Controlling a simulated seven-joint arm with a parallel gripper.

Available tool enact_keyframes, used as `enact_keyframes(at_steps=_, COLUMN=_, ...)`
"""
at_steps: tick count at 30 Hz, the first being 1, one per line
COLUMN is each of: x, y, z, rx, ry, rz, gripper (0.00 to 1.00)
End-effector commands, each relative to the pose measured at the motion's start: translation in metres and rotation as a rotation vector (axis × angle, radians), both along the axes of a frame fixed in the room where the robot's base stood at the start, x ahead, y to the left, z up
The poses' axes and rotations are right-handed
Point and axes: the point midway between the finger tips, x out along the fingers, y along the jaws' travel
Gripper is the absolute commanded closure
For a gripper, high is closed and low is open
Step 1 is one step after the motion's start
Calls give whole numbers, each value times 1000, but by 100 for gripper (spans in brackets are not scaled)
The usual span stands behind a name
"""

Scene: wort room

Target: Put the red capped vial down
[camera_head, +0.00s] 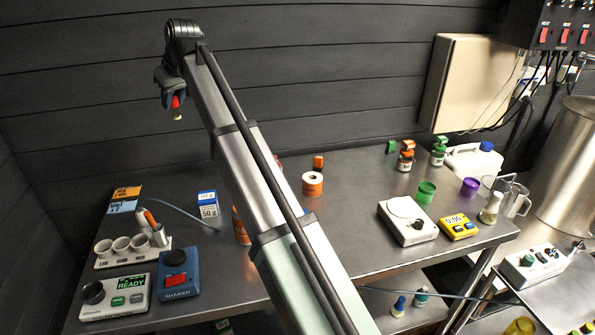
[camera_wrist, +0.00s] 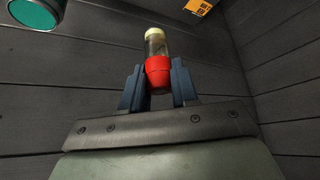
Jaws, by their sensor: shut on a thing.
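The red capped vial (camera_head: 177,108) is high in the air against the dark plank wall in the head view. My gripper (camera_head: 173,98) is shut on its red cap. In the wrist view the vial (camera_wrist: 156,62) stands out between the two blue fingers of my gripper (camera_wrist: 158,85). Its red cap sits between the fingers. Its clear body and pale yellowish end point away from the gripper. In the head view the cap is above the pale end, so the vial hangs cap up.
The metal bench (camera_head: 350,215) lies below. At its left are a white rack with cups (camera_head: 130,250), a READY meter (camera_head: 115,297) and a blue shaker (camera_head: 178,270). A white scale (camera_head: 407,222) and yellow timer (camera_head: 459,227) stand right. Bare bench shows around (camera_head: 345,240) the middle.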

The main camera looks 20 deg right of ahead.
Motion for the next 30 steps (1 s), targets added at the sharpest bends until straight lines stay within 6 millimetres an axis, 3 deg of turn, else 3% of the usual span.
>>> enact_keyframes(at_steps=1, x=11, y=-22, z=0, rx=0, ry=0, rz=-27, gripper=100)
enact_keyframes(at_steps=9, x=51, y=-124, z=0, rx=0, ry=1, rz=-152, gripper=100)
enact_keyframes(at_steps=21, x=85, y=-282, z=0, rx=0, ry=1, rz=-331, gripper=100)
enact_keyframes(at_steps=30, x=90, y=-357, z=-1, rx=0, ry=0, rz=-412, gripper=100)
